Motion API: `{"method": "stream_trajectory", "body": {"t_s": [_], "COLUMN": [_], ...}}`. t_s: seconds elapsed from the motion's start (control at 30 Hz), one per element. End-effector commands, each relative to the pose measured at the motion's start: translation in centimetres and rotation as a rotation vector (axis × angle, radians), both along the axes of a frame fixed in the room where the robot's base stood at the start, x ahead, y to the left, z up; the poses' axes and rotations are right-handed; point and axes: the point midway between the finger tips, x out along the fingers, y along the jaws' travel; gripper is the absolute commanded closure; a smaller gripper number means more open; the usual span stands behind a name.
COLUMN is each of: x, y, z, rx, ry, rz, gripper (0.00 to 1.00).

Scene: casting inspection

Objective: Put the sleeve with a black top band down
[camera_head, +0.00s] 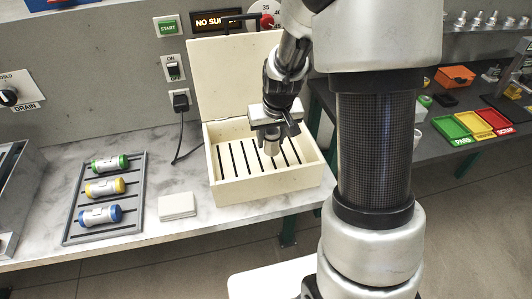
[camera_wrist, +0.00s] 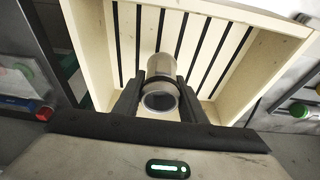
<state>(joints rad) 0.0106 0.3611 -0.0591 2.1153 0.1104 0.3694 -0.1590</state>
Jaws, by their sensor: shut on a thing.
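The sleeve (camera_wrist: 160,78) is a metallic grey cylinder with a dark band near one end and an open bore there. It also shows in the head view (camera_head: 271,147), hanging below my gripper (camera_head: 271,130). My gripper is shut on it, with a finger on each side of it in the wrist view (camera_wrist: 158,92). The sleeve is over the inside of an open cream box (camera_head: 268,190) with black slats on its floor. I cannot tell whether its lower end touches the slats.
A grey rack (camera_head: 72,222) with green, yellow and blue capped cylinders lies on the bench to the left. A pale block (camera_head: 177,206) sits beside the box. The raised lid (camera_head: 232,75) stands behind it. Green, yellow and red trays (camera_head: 452,128) are on the right bench.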

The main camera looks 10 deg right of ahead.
Motion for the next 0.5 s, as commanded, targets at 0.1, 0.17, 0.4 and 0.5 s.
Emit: {"method": "stream_trajectory", "body": {"t_s": [0.1, 0.17, 0.4, 0.5], "x": [0.0, 0.0, 0.0, 0.0], "y": [0.0, 0.0, 0.0, 0.0], "z": [-1.9, -2.3, -4.8, -6.0], "rx": [0.000, 0.000, 0.000, 0.000], "ry": [0.000, -0.001, 0.002, 0.000], "rz": [0.001, 0.001, 0.000, 0.000], "gripper": [0.89, 0.89, 0.89, 0.89]}}
